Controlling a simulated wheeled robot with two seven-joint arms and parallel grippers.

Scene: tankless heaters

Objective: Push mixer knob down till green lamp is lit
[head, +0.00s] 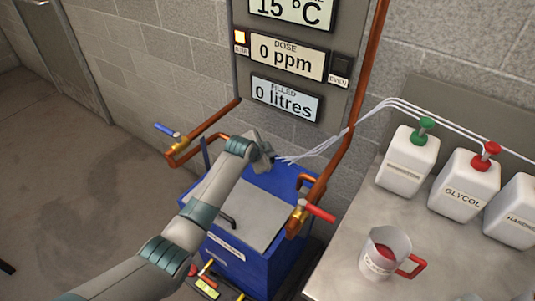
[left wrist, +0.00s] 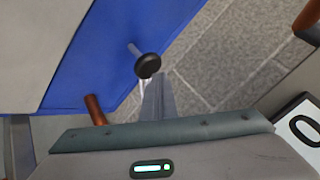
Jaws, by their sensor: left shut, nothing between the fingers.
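The mixer knob (left wrist: 148,65), round and black on a thin metal rod, shows in the left wrist view beside the blue tank (left wrist: 105,50). My left gripper (left wrist: 158,84) is shut and empty, its fingertips close below the knob in the picture; I cannot tell if they touch. In the head view my left gripper (head: 272,158) is over the back of the blue tank (head: 275,262), and I cannot make out the knob there. My right gripper is not in view.
Copper pipes with a blue-handled valve (head: 166,130) and a red-handled valve (head: 318,213) flank the tank. White tubes (head: 335,140) run behind the gripper. A metal bench (head: 450,265) at right holds white bottles (head: 408,160) and a jug (head: 384,250).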

